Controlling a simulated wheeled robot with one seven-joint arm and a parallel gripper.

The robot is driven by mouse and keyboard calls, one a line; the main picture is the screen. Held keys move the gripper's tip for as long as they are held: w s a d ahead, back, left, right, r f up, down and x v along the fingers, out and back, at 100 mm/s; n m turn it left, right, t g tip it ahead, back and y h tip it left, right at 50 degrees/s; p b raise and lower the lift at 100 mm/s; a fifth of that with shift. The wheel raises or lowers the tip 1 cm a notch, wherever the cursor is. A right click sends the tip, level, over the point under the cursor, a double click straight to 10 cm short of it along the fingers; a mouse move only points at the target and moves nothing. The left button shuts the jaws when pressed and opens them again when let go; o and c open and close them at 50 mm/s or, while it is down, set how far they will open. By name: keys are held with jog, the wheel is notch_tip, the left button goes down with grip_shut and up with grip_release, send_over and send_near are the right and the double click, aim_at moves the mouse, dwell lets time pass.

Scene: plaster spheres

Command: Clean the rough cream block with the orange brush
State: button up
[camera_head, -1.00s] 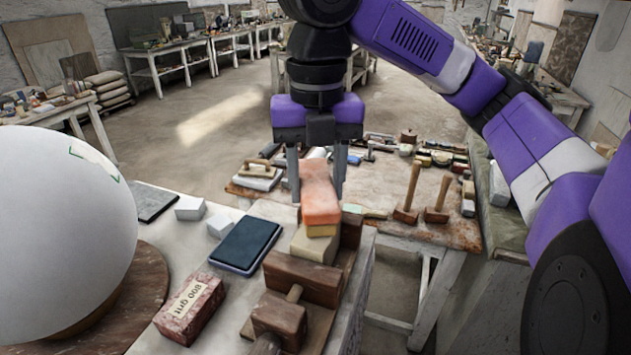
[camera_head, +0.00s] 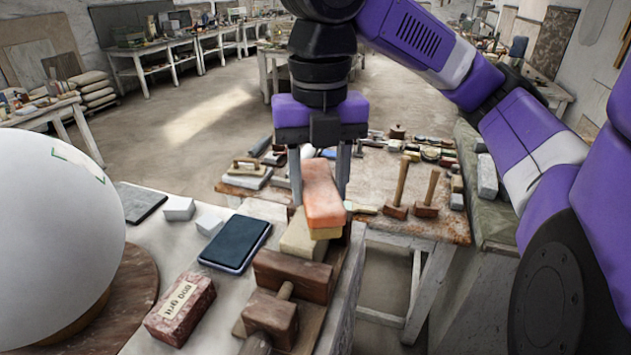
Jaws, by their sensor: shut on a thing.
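My gripper (camera_head: 320,190) is shut on the orange brush (camera_head: 324,197), a long orange block with a yellow underside. One finger shows on each side of it. The rough cream block (camera_head: 299,239) lies on the left worktable, below and to the left of the brush's near end. The brush covers part of the block, and its near end reaches past the block's right side. I cannot tell whether the yellow underside touches the block.
A brown wooden block (camera_head: 293,277) and a mallet (camera_head: 272,318) lie just in front. A dark blue pad (camera_head: 236,244), a red grit block (camera_head: 180,309) and a large white sphere (camera_head: 55,235) stand left. Tools crowd the table behind, including upright mallets (camera_head: 398,190).

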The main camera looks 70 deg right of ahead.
jog(key=shift+f+b, duration=0.4)
jog(key=shift+f, duration=0.2)
dwell(0.3)
jog(key=shift+a, duration=0.1)
jog(key=shift+s+a+r+p, duration=0.15)
jog(key=shift+s+a+p, duration=0.15)
jog(key=shift+p, duration=0.1)
jog(key=shift+s+a, duration=0.25)
jog(key=shift+a, duration=0.3)
jog(key=shift+w+d, duration=0.35)
jog(key=shift+d, duration=0.3)
jog(key=shift+w+d, duration=0.4)
jog(key=shift+d, duration=0.2)
jog(key=shift+w+d, duration=0.35)
jog(key=shift+d, duration=0.3)
jog(key=shift+a, duration=0.1)
jog(key=shift+s+a, duration=0.55)
jog(key=shift+a, duration=0.35)
jog(key=shift+s+a, duration=0.55)
jog(key=shift+a, duration=0.35)
